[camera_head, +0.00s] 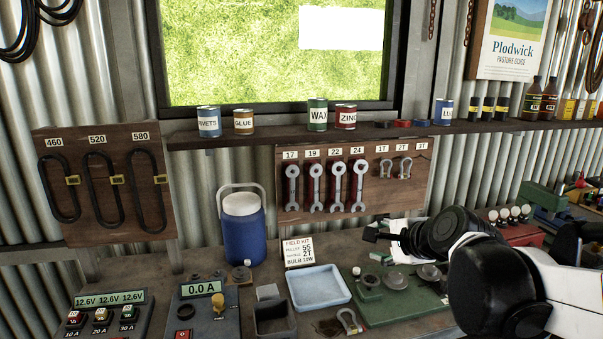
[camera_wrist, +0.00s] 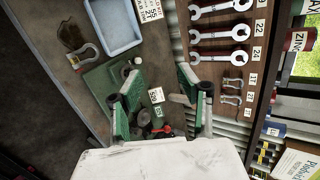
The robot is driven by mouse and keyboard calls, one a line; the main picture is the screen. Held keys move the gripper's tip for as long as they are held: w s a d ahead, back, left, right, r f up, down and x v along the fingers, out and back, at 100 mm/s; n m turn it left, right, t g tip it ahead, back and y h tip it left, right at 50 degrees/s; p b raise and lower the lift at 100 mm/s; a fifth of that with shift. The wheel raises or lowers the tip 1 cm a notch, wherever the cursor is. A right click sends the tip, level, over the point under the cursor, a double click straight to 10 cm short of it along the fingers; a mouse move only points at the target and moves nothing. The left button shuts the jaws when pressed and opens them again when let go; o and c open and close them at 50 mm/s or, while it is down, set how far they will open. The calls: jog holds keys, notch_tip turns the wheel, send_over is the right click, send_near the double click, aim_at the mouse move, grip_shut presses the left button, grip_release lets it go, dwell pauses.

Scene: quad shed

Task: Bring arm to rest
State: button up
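My arm comes in from the right in the head view, black and white, above the right part of the bench. My gripper (camera_head: 377,231) points left there, near the wall board with the wrenches, and is partly hidden by the wrist. In the wrist view my gripper (camera_wrist: 158,84) has its two green-and-black fingers spread apart. I see nothing held between them. The bench, a green plate (camera_wrist: 104,84) and a small white label (camera_wrist: 156,95) show beyond the fingers.
A light blue tray (camera_head: 319,301), a shackle (camera_head: 349,322), a green plate (camera_head: 420,304) and a blue jug (camera_head: 243,235) stand on the bench. Wrenches (camera_head: 337,188) hang on a wooden board. Cans (camera_head: 317,115) line the shelf above. The air left of my gripper is clear.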

jog(key=s+d+f+n+g+h+b, duration=0.1)
jog(key=s+f+n, duration=0.3)
jog(key=s+n, duration=0.4)
jog(key=s+d+f+n+g+h+b, duration=0.2)
jog(key=s+f+n, duration=0.3)
jog(key=s, duration=0.8)
jog(key=n, duration=0.2)
jog(key=shift+s+d+f+n+g+h, duration=0.25)
jog(key=shift+s+f+n+g+h, duration=0.05)
jog(key=shift+n+g, duration=0.1)
